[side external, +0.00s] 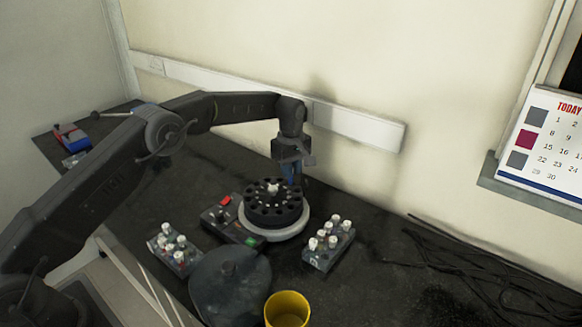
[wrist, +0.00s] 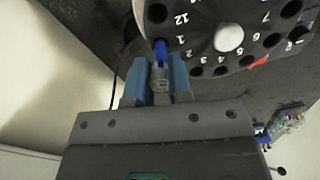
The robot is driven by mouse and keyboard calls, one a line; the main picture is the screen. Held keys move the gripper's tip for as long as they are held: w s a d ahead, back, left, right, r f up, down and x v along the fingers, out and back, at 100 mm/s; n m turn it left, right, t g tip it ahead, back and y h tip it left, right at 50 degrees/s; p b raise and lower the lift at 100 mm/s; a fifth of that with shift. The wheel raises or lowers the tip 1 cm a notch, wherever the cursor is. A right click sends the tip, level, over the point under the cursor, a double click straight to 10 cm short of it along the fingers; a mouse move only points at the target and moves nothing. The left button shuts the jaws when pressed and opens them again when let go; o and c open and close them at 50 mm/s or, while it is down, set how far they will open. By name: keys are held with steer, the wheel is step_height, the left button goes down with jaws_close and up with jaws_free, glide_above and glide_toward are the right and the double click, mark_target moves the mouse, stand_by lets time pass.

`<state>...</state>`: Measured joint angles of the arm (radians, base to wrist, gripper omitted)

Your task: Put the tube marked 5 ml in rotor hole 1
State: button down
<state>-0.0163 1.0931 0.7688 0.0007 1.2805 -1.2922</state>
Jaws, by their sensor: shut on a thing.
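The black rotor (side external: 262,207) sits on a round light base, with numbered holes around its edge. In the wrist view the rotor (wrist: 205,22) shows white numbers, including 12, 1 and 2. My gripper (wrist: 160,78), with blue fingers, is shut on a tube (wrist: 160,76) with a clear grey body and a blue part toward the rotor. The blue part lies at the rim beside the number 1 and covers hole 1. I cannot tell whether it is inside the hole or above it, and its marking is unreadable. In the side view my gripper (side external: 291,172) is over the rotor's back edge.
Racks with several white-capped tubes stand left (side external: 175,252) and right (side external: 328,245) of the rotor. A control box (side external: 222,216) with red and green buttons adjoins it. A dark round lid (side external: 230,288) and a yellow cup (side external: 287,310) are in front. Loose cables (side external: 470,262) lie at right.

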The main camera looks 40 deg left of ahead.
mark_target(291, 184)
steer(key=shift+f, duration=0.85)
stand_by(0.3)
steer(key=shift+f, duration=0.65)
steer(key=c, duration=0.6)
jaws_free()
steer(key=shift+c, duration=0.2)
steer(key=shift+r, duration=3)
